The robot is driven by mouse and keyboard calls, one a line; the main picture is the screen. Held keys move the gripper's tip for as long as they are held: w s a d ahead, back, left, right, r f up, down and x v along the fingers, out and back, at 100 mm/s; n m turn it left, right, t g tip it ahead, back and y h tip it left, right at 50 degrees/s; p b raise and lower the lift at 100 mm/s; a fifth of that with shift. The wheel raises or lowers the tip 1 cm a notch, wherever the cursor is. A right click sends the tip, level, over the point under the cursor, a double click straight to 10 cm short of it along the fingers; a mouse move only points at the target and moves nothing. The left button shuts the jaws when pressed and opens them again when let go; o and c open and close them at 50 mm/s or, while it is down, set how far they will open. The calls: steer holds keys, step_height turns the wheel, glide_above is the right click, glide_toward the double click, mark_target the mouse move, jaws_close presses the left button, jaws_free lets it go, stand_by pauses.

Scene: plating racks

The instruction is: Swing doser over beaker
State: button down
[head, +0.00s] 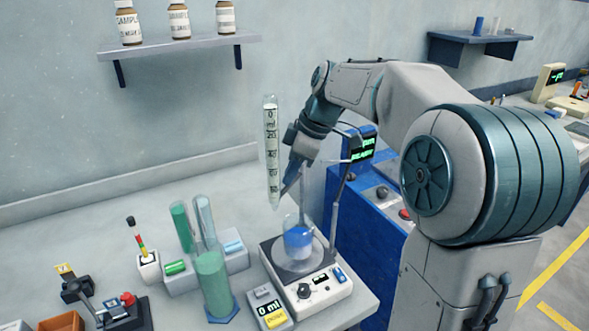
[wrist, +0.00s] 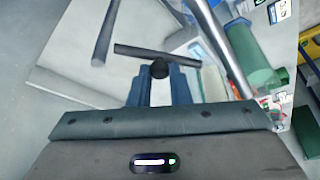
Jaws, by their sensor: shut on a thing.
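The doser (head: 271,150) is a clear upright tube with ml marks and a narrow lower tip. In the head view its tip shows up and to the left of the beaker (head: 298,240), which holds blue liquid on a white stirrer plate (head: 325,291). My gripper (head: 286,189) is just right of the doser's lower end. In the wrist view my gripper (wrist: 160,82) is shut on a dark round knob (wrist: 160,69) beneath a black crossbar (wrist: 157,52). I take the knob to be the doser's handle; the join is hidden. The beaker is not clear in the wrist view.
A stand rod (head: 337,205) rises beside the stirrer. A blue cabinet (head: 372,215) stands behind on the right. The bench's back left is clear.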

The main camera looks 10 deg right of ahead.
steer(key=shift+r, duration=0.1)
steer(key=c, duration=1.3)
jaws_free()
steer(key=shift+c, duration=0.2)
steer(key=v, duration=1.3)
steer(key=shift+d+r+p, duration=0.2)
steer(key=shift+r+p, duration=0.1)
steer(key=shift+p, duration=0.1)
steer(key=shift+s, duration=0.15)
steer(key=shift+c, duration=0.3)
